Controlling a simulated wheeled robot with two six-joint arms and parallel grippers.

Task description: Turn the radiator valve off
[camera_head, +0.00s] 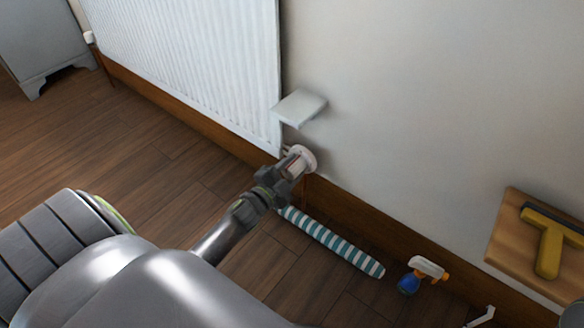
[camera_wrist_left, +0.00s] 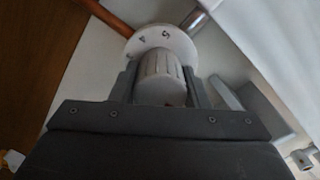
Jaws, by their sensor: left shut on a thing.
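The white radiator (camera_head: 190,60) hangs on the wall at the upper left in the head view. Its valve (camera_head: 309,158) is at the lower right corner, a round white part partly hidden by my gripper. In the left wrist view the valve (camera_wrist_left: 159,75) shows as a ribbed white knob with a numbered dial, where 4 and 5 can be read. My left gripper (camera_head: 298,163) is shut on the knob, with one finger on each side; it also shows in the left wrist view (camera_wrist_left: 163,88). My right gripper is not in view.
A small pale shelf (camera_head: 299,107) sticks out of the wall just above the valve. A striped roll (camera_head: 331,243) and a blue-and-white spray bottle (camera_head: 422,274) are on the floor by the skirting. A wooden board (camera_head: 505,236) with a yellow squeegee (camera_head: 549,246) is at the right.

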